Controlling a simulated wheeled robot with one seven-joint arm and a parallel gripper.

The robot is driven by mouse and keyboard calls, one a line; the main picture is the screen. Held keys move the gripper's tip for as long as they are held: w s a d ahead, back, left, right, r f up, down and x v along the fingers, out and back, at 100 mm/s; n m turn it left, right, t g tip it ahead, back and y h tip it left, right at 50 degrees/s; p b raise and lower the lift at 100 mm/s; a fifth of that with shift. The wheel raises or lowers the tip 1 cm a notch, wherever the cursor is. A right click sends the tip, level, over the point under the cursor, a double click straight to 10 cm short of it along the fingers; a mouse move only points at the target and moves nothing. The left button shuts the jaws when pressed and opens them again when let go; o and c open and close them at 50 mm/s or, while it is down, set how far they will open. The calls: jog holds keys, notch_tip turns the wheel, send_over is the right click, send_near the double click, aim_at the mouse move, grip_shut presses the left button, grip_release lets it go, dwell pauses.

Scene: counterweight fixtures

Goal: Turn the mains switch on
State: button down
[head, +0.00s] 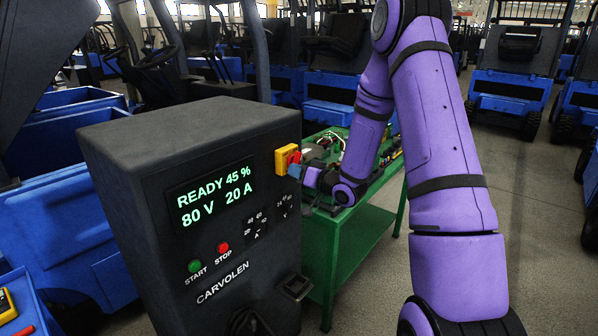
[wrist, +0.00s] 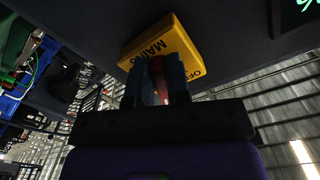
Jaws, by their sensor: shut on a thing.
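The mains switch is a yellow plate (head: 287,160) with a red handle (head: 295,158), on the upper right of the dark charger cabinet's (head: 140,170) front. In the wrist view the yellow plate (wrist: 165,48) reads "MAINS" and "OFF", partly hidden by my fingers. My gripper (head: 296,171) is at the switch. In the wrist view my gripper (wrist: 159,80) has its two blue fingers shut on the red handle (wrist: 158,78). The cabinet's display (head: 215,195) is lit and reads "READY 45 %", "80 V", "20 A".
A green start button (head: 194,266) and red stop button (head: 223,248) sit below the display, near two selector dials. A green workbench (head: 345,245) with parts on it stands close behind my forearm. Blue forklifts (head: 510,90) fill the background. Grey floor is open at the right.

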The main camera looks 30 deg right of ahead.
jog(key=shift+w+a+r+m, duration=0.25)
jog(key=shift+a+r+m, duration=0.15)
jog(key=shift+m, duration=0.5)
jog(key=shift+a+r+m, duration=0.1)
jog(key=shift+m, duration=0.9)
jog(key=c, duration=1)
grip_release()
jog(key=shift+c, duration=0.4)
jog(key=shift+o, duration=0.8)
jog(key=shift+s, duration=0.3)
jog(key=v, duration=0.6)
jog(key=shift+s+d+f, duration=0.25)
jog(key=shift+s+f, duration=0.05)
